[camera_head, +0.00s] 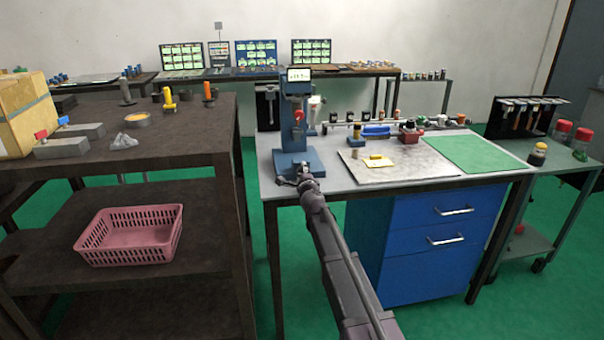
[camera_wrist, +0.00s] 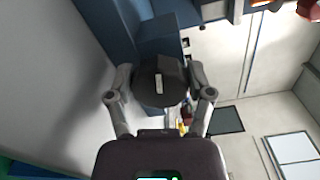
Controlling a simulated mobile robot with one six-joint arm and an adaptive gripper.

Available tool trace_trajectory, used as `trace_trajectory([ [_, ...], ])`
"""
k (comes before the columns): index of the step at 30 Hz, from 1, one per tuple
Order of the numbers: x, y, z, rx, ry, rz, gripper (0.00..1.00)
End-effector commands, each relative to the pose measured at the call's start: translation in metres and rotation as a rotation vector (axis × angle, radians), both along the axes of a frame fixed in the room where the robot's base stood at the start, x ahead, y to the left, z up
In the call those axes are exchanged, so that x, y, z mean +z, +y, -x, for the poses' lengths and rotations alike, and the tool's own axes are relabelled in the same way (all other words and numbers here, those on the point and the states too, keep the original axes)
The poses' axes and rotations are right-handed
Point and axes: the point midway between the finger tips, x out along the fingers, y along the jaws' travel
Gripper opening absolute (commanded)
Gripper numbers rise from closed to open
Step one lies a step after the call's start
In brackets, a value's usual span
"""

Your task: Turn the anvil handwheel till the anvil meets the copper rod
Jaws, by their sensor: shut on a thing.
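The blue bench machine (camera_head: 291,140) stands upright at the left part of the workbench, with a small display at its top. My gripper (camera_head: 303,180) is low at the front of its base. In the wrist view my gripper (camera_wrist: 160,84) has its fingers on both sides of a dark round handwheel (camera_wrist: 158,88) with a pale mark on its face, and is shut on it. The handwheel is beside the machine's blue body (camera_wrist: 108,28). In the head view my gripper hides the handwheel. I cannot make out the anvil or the copper rod in either view.
The workbench (camera_head: 345,184) carries a grey plate (camera_head: 400,172) with a yellow block (camera_head: 380,161) and a green mat (camera_head: 470,153). Small items line its back. A dark shelf (camera_head: 190,140) with a pink basket (camera_head: 130,235) stands at the left. Blue drawers (camera_head: 440,240) sit below the bench.

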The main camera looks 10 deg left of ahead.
Motion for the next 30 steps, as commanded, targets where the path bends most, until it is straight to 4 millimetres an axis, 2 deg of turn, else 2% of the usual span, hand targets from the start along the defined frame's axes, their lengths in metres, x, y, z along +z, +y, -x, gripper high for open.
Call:
trace_trajectory([
  [9,0.0006,-0.001,-0.0001,0.001,0.04,-0.133,0.2],
  [23,0.0005,-0.0014,0.0002,0.0,0.046,-0.152,0.2],
  [24,0.0005,-0.0014,0.0002,0.0,0.046,-0.152,0.71],
  [27,0.0005,-0.0013,0.0003,0.0,0.046,-0.152,1.0],
  [30,0.0005,-0.001,0.0003,0.001,0.046,-0.151,1.0],
])
